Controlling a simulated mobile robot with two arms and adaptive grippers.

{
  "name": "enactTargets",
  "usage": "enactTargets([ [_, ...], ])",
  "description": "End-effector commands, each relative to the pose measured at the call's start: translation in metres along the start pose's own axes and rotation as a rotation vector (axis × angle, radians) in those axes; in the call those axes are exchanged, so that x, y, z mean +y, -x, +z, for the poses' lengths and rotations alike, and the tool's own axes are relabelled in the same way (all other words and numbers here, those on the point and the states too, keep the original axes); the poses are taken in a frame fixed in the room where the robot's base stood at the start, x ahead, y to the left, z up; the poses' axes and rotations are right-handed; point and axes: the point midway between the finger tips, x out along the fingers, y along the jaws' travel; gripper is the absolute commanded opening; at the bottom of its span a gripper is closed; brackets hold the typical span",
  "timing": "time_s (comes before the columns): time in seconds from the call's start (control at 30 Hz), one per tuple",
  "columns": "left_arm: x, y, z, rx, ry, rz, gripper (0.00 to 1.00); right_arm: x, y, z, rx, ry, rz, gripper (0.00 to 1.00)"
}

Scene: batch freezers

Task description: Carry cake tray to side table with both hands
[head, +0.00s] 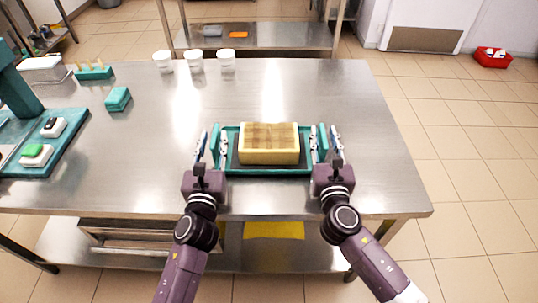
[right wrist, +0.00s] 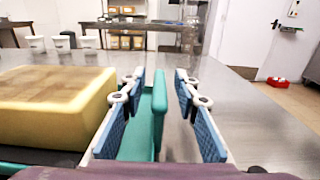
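The teal cake tray (head: 270,171) lies on the steel table, with a yellow rectangular cake (head: 268,150) with a brown top in it. The tray has a raised teal handle at each short side. My left gripper (head: 213,142) is open, its fingers on either side of the left handle. My right gripper (head: 324,142) is open around the right handle (right wrist: 158,112). In the right wrist view, that handle stands between the blue finger pads, with a clear gap on its right side. The cake (right wrist: 55,105) shows left of the fingers there.
The steel table (head: 300,90) has free room around the tray. Three white tubs (head: 195,62) stand at its back edge. A teal block (head: 118,99) and a teal board (head: 65,150) are at left. A red bin (head: 492,58) is on the floor at far right.

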Motion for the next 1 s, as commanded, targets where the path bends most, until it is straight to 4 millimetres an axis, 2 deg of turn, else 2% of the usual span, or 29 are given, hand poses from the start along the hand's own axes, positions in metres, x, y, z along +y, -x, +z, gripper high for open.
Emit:
enactTargets([
  [0.3,0.000,0.065,-0.002,0.004,0.001,0.001,0.29,0.000,0.000,0.000,0.000,0.000,0.000,0.29],
  [0.5,0.000,0.091,-0.001,0.002,0.003,0.002,0.29,0.000,0.000,0.000,0.000,0.000,0.000,0.29],
  [0.77,0.001,0.101,0.000,0.000,0.000,0.002,0.29,0.000,0.007,-0.001,0.001,0.000,0.001,0.29],
  [0.87,0.001,0.101,0.000,0.000,0.000,0.001,0.29,0.001,0.022,-0.001,0.003,-0.002,0.002,0.29],
  [1.0,0.001,0.101,0.000,0.000,0.000,0.001,0.29,0.000,0.052,-0.002,0.004,-0.001,0.002,0.29],
])
